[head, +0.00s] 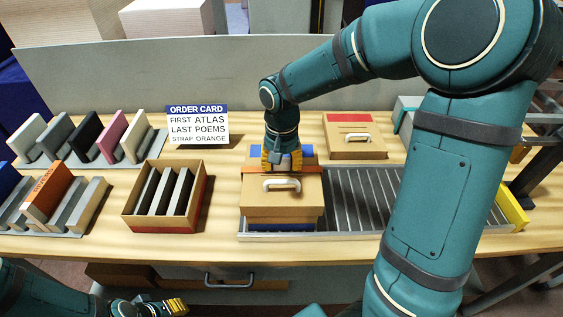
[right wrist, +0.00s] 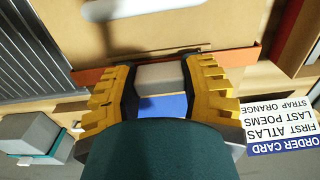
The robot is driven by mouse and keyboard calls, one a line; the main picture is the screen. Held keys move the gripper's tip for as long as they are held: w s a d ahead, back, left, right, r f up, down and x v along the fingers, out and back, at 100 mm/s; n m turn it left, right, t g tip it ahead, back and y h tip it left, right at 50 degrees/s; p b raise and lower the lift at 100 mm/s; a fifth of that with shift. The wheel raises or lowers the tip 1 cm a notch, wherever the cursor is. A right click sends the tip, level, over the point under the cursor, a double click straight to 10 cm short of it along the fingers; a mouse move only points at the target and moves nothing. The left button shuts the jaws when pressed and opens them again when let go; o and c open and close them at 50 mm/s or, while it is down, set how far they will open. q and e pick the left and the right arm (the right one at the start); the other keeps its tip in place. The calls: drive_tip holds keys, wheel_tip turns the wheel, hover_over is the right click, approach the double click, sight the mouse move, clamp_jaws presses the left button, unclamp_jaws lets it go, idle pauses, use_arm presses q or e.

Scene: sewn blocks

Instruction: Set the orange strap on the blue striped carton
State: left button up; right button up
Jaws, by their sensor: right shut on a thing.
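The blue striped carton (head: 282,203) stands on the left part of the roller tray, with a white handle and blue at its base and far side. The orange strap (head: 306,170) runs across the carton's top behind the handle. It also shows on both sides of my fingers in the right wrist view (right wrist: 90,77). My right gripper (head: 282,160) is over the carton, shut on the strap's grey block (right wrist: 160,75). Whether the strap rests fully on the carton is hard to tell. My left gripper (head: 165,305) is low at the front, below the table edge; its jaw opening is unclear.
A red striped carton (head: 357,148) stands behind the rollers (head: 360,200). A grey block with a teal strap (head: 404,118) is at right. An open box of dark books (head: 163,222), book racks (head: 70,232) and the order card (head: 197,125) are at left.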

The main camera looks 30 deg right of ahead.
drive_tip(key=shift+f, duration=0.1)
drive_tip(key=o, duration=0.9)
drive_tip(key=shift+r, duration=0.2)
wheel_tip(320, 180, up, 12)
drive_tip(key=shift+f+p, duration=0.1)
drive_tip(key=shift+p, duration=1)
